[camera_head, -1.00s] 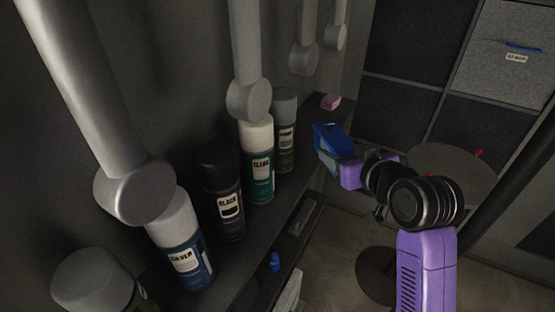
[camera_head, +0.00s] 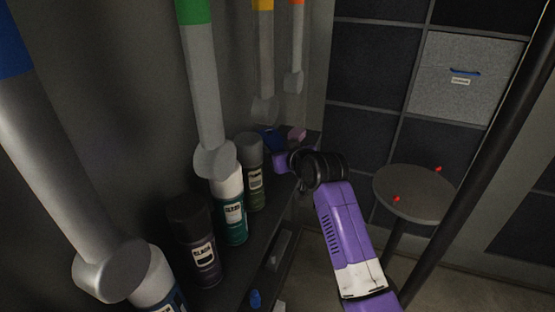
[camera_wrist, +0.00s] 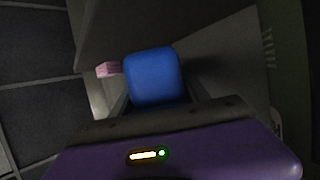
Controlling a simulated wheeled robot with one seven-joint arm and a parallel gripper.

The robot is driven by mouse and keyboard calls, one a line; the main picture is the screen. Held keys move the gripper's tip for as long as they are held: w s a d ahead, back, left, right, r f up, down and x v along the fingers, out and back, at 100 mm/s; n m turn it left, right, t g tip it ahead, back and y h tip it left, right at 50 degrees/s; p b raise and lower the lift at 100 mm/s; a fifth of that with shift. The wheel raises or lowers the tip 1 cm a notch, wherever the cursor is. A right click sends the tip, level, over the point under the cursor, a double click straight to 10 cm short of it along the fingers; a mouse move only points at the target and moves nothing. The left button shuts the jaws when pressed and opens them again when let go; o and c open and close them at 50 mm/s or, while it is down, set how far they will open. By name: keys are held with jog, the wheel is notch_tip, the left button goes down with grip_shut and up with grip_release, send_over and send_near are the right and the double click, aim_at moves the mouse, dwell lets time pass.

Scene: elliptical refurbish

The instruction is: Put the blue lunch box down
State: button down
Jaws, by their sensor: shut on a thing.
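The blue lunch box (camera_wrist: 154,75) is in front of my gripper in the wrist view, with its lower part hidden by the purple gripper body. In the head view the blue lunch box (camera_head: 271,138) shows only in part, at the far end of the dark shelf (camera_head: 262,232), behind the spray cans. My gripper (camera_head: 281,152) is shut on the lunch box. Its fingers are mostly hidden in both views. I cannot tell whether the box touches the shelf.
A pink block (camera_head: 297,133) sits beside the lunch box; it also shows in the wrist view (camera_wrist: 108,69). Several spray cans, such as the green one (camera_head: 231,207), line the shelf. Grey pipes hang above. A round stool (camera_head: 414,194) with red bits stands right.

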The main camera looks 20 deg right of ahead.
jog(key=shift+w+r, duration=0.1)
jog(key=shift+w, duration=0.15)
jog(key=shift+f+p, duration=0.6)
jog(key=shift+f, duration=1.15)
jog(key=shift+f, duration=0.15)
jog(key=c, duration=0.9)
grip_release()
jog(key=shift+f, duration=0.1)
jog(key=shift+c, duration=0.2)
jog(key=o, duration=0.4)
